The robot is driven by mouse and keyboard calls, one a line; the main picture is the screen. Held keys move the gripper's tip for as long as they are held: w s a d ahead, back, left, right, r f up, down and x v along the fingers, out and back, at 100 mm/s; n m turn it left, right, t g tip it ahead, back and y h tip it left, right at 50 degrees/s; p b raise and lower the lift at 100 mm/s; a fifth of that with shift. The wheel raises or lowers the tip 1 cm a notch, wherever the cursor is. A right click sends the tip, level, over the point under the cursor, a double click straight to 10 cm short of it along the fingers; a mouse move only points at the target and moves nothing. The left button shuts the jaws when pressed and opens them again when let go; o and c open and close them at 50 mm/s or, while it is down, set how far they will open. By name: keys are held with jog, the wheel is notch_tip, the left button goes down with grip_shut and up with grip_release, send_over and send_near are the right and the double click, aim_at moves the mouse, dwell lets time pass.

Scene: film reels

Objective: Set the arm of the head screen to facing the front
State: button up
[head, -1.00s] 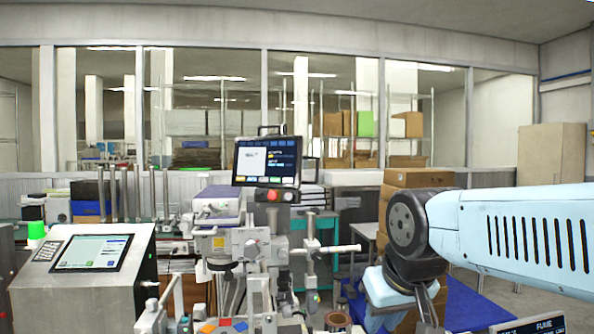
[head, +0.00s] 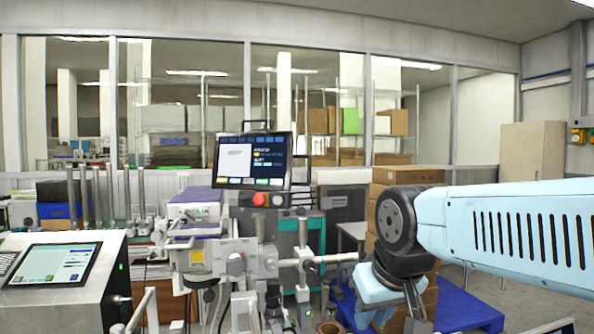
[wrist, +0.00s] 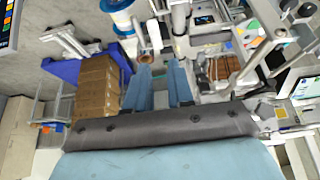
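The head screen (head: 252,160) is a dark-framed monitor with a lit display and a red button below. It stands upright above the machine, its display visible to the head camera. The arm that bears it is mostly hidden behind the machine. A lit screen edge (wrist: 8,25) shows at the top left of the wrist view; I cannot tell if it is the same one.
A metal machine (head: 235,258) with rods and knobs stands below the screen. A console with a tilted display (head: 50,265) is at left. Stacked cardboard boxes (head: 405,176) stand on a blue pallet (head: 462,306) behind my arm.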

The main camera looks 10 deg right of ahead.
jog(key=shift+w, duration=0.1)
jog(key=w+a+r+m+y, duration=0.3)
jog(key=w+r+m+y, duration=0.55)
jog(key=w+m, duration=0.6)
jog(key=w+d+r+m+t+y, duration=0.4)
jog(key=w+d+r+m+t, duration=0.3)
jog(key=w+d+r+m, duration=0.6)
jog(key=w+a+f+m, duration=0.1)
jog(key=w+a+m, duration=0.1)
jog(key=w+a, duration=0.9)
jog(key=shift+t, duration=0.3)
grip_shut()
